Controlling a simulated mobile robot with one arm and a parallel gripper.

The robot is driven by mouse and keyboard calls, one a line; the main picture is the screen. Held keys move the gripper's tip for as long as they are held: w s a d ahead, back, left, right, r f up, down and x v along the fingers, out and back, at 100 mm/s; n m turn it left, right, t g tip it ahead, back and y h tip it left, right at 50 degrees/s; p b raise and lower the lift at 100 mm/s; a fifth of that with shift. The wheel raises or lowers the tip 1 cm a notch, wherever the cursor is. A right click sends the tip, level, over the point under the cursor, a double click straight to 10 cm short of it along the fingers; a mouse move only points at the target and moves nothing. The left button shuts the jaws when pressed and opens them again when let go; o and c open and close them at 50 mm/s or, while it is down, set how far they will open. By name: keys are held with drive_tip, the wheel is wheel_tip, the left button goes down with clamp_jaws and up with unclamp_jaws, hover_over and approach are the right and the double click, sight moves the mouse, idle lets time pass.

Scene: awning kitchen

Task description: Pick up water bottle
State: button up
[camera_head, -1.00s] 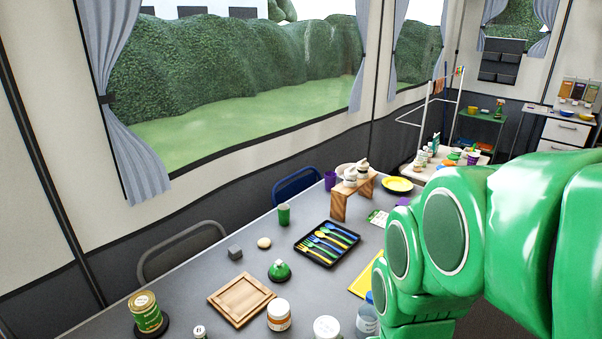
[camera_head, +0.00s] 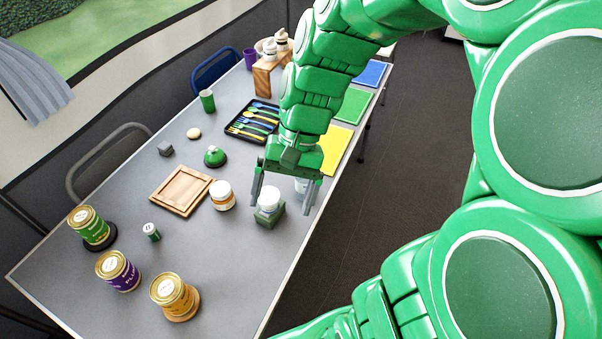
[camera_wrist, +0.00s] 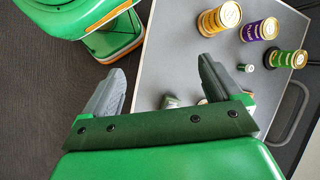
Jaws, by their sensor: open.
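Whether the bottle lies between the fingers, I cannot tell. In the wrist view my gripper (camera_wrist: 158,68) is open with nothing gripped, and I cannot make out the bottle there.
A cutlery tray (camera_head: 252,122) and yellow board (camera_head: 334,150) lie farther back. Open floor is on the right.

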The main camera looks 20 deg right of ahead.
drive_tip(key=w+d+f+m+t+y, duration=0.1)
drive_tip(key=w+d+f+m+y, duration=0.2)
drive_tip(key=w, duration=0.4)
drive_tip(key=w+d+f+m+y, duration=0.1)
drive_tip(key=w+f+m+y, duration=0.25)
drive_tip(key=w, duration=0.45)
drive_tip(key=w+d+f+m+t+y, duration=0.1)
drive_tip(key=w+d+f+m+t, duration=0.3)
drive_tip(key=d+f, duration=0.35)
drive_tip(key=w+d+f+m+t+y, duration=0.1)
drive_tip(key=w+d+f+m, duration=0.3)
drive_tip(key=d+f+m, duration=0.35)
drive_tip(key=shift+n+t, duration=0.3)
drive_tip(key=shift+n, duration=0.1)
drive_tip(key=shift+s+f+x, duration=0.15)
drive_tip(key=shift+s+x, duration=0.05)
drive_tip(key=shift+x, duration=1.2)
drive_tip(key=shift+s+f+x, duration=0.15)
drive_tip(key=shift+s+x, duration=0.05)
drive_tip(key=shift+x, duration=1.2)
drive_tip(key=shift+s+f+x, duration=0.15)
drive_tip(key=shift+s+x, duration=0.1)
drive_tip(key=shift+x, duration=1.15)
drive_tip(key=c, duration=1)
drive_tip(key=shift+r, duration=0.15)
